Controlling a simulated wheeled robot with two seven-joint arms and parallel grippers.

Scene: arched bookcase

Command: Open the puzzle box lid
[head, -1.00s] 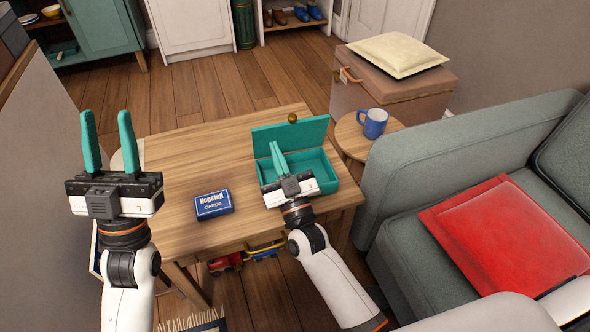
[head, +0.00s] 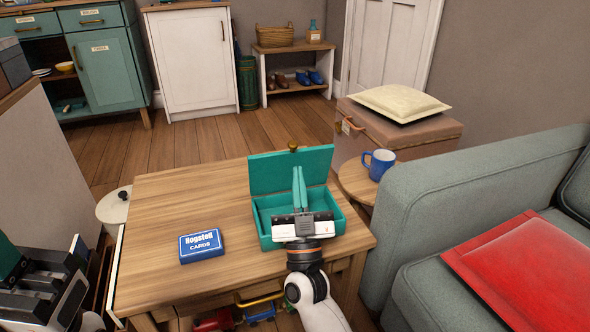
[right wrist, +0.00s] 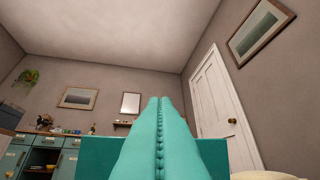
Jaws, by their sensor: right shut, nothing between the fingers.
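The teal puzzle box (head: 264,221) stands on the right part of the wooden table. Its lid (head: 272,173) is swung up on the far side, with a small brass knob (head: 293,144) at its top edge. My right gripper (head: 299,172) is shut and empty, its teal fingers pointing up in front of the raised lid, over the box. In the right wrist view the shut fingers (right wrist: 160,125) stand before the teal lid (right wrist: 97,150). The gripper hides part of the box. My left gripper (head: 12,262) is at the left edge, mostly cut off, its fingertips out of frame.
A blue card box (head: 201,246) lies left of the puzzle box on the table (head: 170,205). A blue mug (head: 378,164) stands on a round side table (head: 353,182) at right. The grey sofa (head: 430,205) is close on the right.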

